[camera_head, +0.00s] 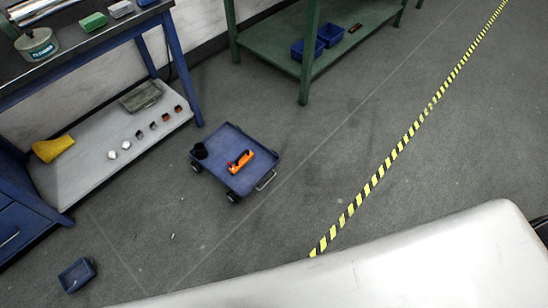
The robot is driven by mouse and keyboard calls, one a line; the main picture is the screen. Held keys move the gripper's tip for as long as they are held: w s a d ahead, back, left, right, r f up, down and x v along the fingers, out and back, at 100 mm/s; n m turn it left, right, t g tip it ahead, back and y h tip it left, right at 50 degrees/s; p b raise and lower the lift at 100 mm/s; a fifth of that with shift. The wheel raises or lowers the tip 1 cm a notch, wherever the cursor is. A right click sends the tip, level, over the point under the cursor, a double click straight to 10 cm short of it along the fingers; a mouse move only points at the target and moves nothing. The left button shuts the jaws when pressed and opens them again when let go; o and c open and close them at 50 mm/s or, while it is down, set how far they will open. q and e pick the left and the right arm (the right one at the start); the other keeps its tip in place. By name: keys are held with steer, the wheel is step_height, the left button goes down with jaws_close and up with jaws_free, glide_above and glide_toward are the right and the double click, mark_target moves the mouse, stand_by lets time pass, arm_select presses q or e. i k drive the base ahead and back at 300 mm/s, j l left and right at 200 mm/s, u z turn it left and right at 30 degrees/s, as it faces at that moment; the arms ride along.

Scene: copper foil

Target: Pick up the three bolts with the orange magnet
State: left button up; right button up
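The orange magnet (240,161), with dark parts on it, lies on a low blue wheeled cart (222,183) in the middle-left of the head view. A small light bolt-like piece (173,236) lies on the grey floor in front of the cart. Another faint speck (135,236) lies to its left; it is too small to tell whether it is a bolt. I cannot make out a third bolt. Neither of my grippers is in view.
A small blue bin (77,275) sits on the floor at lower left. A blue workbench with a lower shelf (85,172) stands left, a green table (345,42) behind. Floor right of the cart is clear up to yellow-black tape (392,155).

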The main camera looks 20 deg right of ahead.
mark_target(242, 159)
steer(key=i+j+z, duration=0.2)
steer(key=i+j, duration=0.3)
steer(key=i, duration=0.3)
steer(key=i+j+z, duration=0.2)
steer(key=i+j, duration=0.4)
steer(key=i, duration=0.15)
